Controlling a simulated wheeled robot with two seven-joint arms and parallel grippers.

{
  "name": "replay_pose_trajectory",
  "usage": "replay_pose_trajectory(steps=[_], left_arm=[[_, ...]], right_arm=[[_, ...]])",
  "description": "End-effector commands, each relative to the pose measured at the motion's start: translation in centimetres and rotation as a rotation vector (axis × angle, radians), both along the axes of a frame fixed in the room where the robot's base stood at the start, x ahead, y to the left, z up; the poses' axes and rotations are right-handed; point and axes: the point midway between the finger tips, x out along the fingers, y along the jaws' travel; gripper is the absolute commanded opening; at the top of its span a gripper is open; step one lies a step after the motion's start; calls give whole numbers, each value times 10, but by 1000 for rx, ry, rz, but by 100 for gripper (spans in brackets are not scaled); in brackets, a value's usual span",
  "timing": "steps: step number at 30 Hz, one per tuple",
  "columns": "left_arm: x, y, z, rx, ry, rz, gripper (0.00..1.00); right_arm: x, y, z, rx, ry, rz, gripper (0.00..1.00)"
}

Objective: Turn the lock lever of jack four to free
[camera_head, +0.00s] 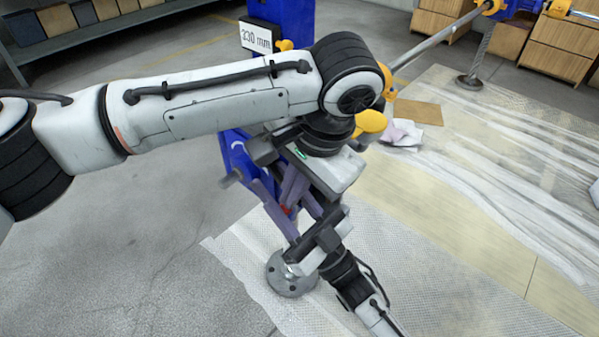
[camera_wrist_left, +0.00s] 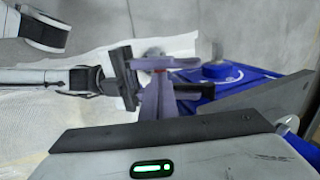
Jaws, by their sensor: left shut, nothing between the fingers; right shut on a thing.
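A blue jack (camera_head: 235,155) stands behind my grippers; its blue base with a round boss also shows in the left wrist view (camera_wrist_left: 222,72). No number is readable on it, so I cannot tell whether it is jack four. A small red part (camera_head: 285,210), perhaps the lock lever, shows among the fingers, also in the left wrist view (camera_wrist_left: 160,71). My left gripper (camera_head: 288,207) points down, shut and empty, close to the red part. My right gripper (camera_head: 281,201) reaches in from the lower right, shut on a part hidden by the fingers. The lever's setting is hidden.
A grey round foot (camera_head: 291,276) stands on white sheeting below the grippers. A blue post (camera_head: 295,20) with a "230 mm" sign (camera_head: 262,38) rises behind my left arm. Wooden boxes (camera_head: 555,60) stand far right.

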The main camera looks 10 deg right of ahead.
Motion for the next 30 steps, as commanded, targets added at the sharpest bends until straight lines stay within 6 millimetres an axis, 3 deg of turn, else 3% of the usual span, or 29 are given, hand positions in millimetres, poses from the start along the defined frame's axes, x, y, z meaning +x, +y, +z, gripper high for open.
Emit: replay_pose_trajectory(steps=[1, 6, 17, 30], left_arm=[[1, 1, -6, 1, 1, 0, 0], [4, 3, -15, 0, 0, 1, 0], [4, 3, -17, -1, 1, 0, 0], [7, 6, -34, 0, 4, 3, 0]], right_arm=[[-6, 8, -4, -4, 1, 17, 0], [-6, 8, -4, -3, 2, 17, 0], [-6, 8, -4, -3, 2, 17, 0], [-6, 8, -2, -3, -3, 17, 0]])
